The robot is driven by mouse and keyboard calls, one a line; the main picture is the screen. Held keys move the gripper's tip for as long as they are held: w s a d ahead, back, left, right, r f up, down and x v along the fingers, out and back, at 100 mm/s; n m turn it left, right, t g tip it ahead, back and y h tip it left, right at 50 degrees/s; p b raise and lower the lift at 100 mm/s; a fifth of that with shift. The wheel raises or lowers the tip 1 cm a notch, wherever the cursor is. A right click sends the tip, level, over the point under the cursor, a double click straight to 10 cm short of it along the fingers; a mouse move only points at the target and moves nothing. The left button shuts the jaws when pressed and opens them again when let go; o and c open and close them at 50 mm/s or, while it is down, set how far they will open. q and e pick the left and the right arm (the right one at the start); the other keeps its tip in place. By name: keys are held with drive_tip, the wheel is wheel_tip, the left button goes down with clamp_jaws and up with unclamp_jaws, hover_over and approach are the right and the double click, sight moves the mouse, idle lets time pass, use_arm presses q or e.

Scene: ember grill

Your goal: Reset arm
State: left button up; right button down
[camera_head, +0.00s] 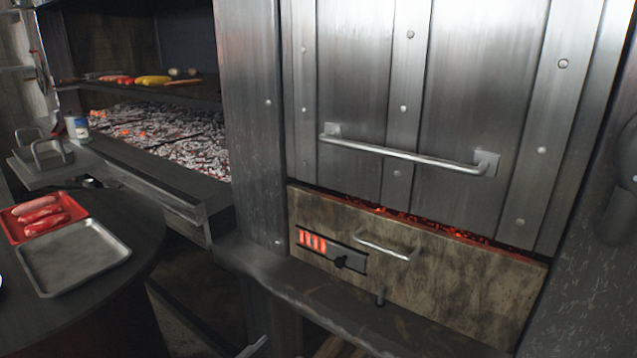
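Neither of my grippers nor my arms shows in the head view. A tall metal oven door (375,90) with rivets and a long horizontal bar handle (405,152) fills the upper middle and right. Below it is a stained drawer panel (450,285) with a small handle (387,244) and a slotted vent (330,250) glowing orange. Red embers (440,226) show in the narrow gap between the door and the drawer panel.
A dark round table (110,290) at lower left holds a red tray (20,228) with sausages and an empty metal tray (75,258). Behind it is a bed of glowing coals (165,138) under a shelf (205,92) with vegetables. A ledge (290,290) juts out below the drawer panel.

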use_arm(q)
drive_tip(key=s+a+f+n+g+y+p, duration=0.1)
drive_tip(key=s+a+f+n+g+y, duration=0.1)
drive_tip(key=f, duration=0.5)
drive_tip(key=s+a+f+n+g+y, duration=0.1)
drive_tip(key=s+a+f+n+y, duration=0.1)
drive_tip(key=s+a+f+y, duration=0.2)
wheel_tip(320, 180, down, 4)
drive_tip(key=shift+s+a+r+g+p, duration=0.15)
drive_tip(key=shift+s+a+g+p, duration=0.25)
drive_tip(key=shift+s+a, duration=0.35)
use_arm(e)
drive_tip(key=shift+w+d+r, duration=0.15)
drive_tip(key=shift+w+r, duration=0.05)
drive_tip(key=shift+w, duration=0.3)
drive_tip(key=shift+w+d+r, duration=0.15)
drive_tip(key=shift+w, duration=0.35)
